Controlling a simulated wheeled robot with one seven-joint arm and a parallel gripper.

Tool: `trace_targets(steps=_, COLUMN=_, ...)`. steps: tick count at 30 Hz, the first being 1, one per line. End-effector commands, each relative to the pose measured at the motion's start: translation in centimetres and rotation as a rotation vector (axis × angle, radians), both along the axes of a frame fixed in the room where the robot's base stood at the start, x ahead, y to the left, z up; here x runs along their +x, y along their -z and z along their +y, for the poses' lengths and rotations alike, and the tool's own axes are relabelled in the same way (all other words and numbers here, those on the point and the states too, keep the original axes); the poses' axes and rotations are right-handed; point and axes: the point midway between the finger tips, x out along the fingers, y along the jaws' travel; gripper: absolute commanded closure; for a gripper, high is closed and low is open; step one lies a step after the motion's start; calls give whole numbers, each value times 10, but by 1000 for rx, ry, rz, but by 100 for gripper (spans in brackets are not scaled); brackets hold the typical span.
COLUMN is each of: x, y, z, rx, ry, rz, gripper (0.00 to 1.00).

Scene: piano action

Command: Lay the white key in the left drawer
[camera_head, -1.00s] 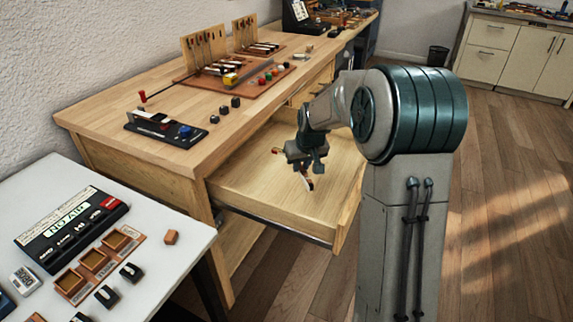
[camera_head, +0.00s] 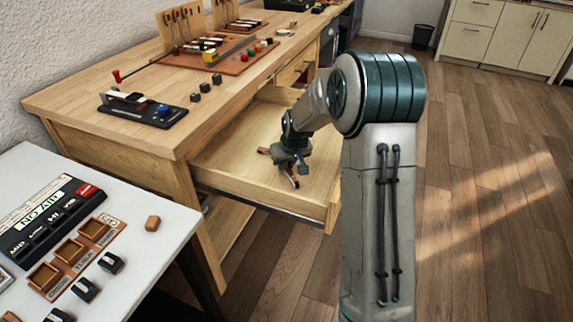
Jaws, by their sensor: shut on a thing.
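The left drawer (camera_head: 232,160) of the wooden bench is pulled open, its pale wooden floor largely bare. My gripper (camera_head: 281,168) is inside the drawer's outline, pointing down, close above its floor. It is shut on a slim piece, taken as the white key (camera_head: 294,181). One end shows below and right of the jaws, and a brownish end shows to their left. The gripper hides its middle. I cannot tell whether the key touches the drawer floor.
The bench top (camera_head: 75,102) carries a black device (camera_head: 150,112), several dark cubes and a red-brown board (camera_head: 217,79) with key parts. A white table (camera_head: 160,205) with a labelled panel stands at front left. My arm fills the right middle.

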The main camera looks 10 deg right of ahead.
Motion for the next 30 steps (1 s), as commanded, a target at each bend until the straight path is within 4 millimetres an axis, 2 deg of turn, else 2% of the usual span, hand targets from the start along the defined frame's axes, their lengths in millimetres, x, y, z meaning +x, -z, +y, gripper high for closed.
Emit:
trace_targets(steps=8, x=0, y=2, z=-1, rx=0, ry=1, rz=-1, gripper=100)
trace_targets(steps=9, x=0, y=2, z=-1, rx=0, ry=1, rz=-1, gripper=76)
trace_targets(steps=11, x=0, y=1, z=-1, rx=0, ry=1, rz=-1, gripper=60)
trace_targets(steps=22, x=0, y=-5, z=-1, rx=0, ry=1, rz=-1, gripper=60)
trace_targets(steps=26, x=-7, y=-24, z=-3, rx=0, ry=3, rz=-5, gripper=60)
trace_targets(steps=30, x=-19, y=-53, z=-4, rx=0, ry=3, rz=-5, gripper=60)
